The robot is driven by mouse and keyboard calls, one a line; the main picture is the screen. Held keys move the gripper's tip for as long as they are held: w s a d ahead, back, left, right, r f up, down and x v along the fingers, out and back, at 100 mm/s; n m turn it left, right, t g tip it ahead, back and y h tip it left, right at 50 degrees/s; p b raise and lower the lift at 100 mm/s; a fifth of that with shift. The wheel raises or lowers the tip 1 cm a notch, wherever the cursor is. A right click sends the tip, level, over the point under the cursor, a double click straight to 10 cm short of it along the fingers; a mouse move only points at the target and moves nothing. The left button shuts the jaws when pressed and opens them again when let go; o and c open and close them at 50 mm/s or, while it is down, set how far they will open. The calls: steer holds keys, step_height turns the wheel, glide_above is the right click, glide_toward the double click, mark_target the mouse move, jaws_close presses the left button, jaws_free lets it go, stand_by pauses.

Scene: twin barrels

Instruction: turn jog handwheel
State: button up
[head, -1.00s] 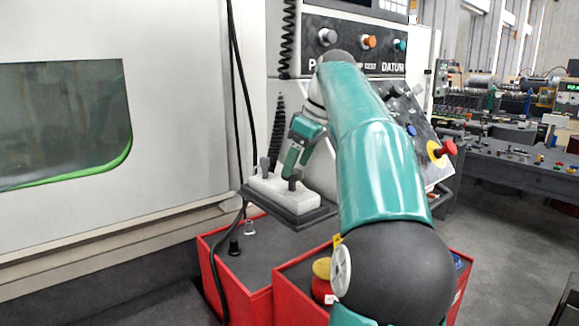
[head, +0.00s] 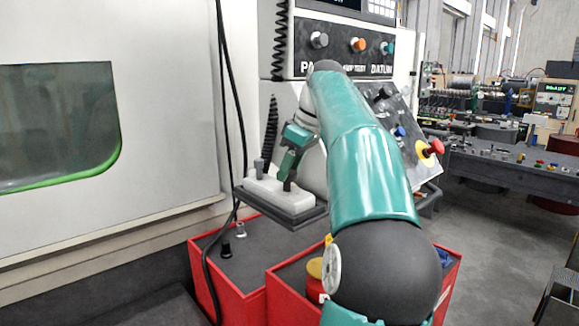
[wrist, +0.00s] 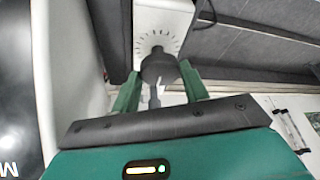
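The jog handwheel is a dark round knob (wrist: 159,68) in the wrist view, with tick marks around it on a pale box. In the head view this pale box (head: 266,190) sits on a dark shelf. My gripper (head: 288,172) points down onto the box's right-hand dark knob, with its fingers around the knob. In the wrist view the two green fingers of my gripper (wrist: 160,76) flank the knob left and right, their tips beside it. I cannot tell whether they press on it. The knob's underside is hidden.
Another dark knob (head: 259,166) stands on the box's left. Above is a panel (head: 345,45) with coloured buttons; a tilted panel with a red mushroom button (head: 437,147) is to the right. Black cables (head: 238,110) hang left. Red bins (head: 230,290) stand below.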

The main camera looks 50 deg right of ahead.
steer(key=shift+a+m, duration=0.1)
steer(key=shift+m, duration=0.2)
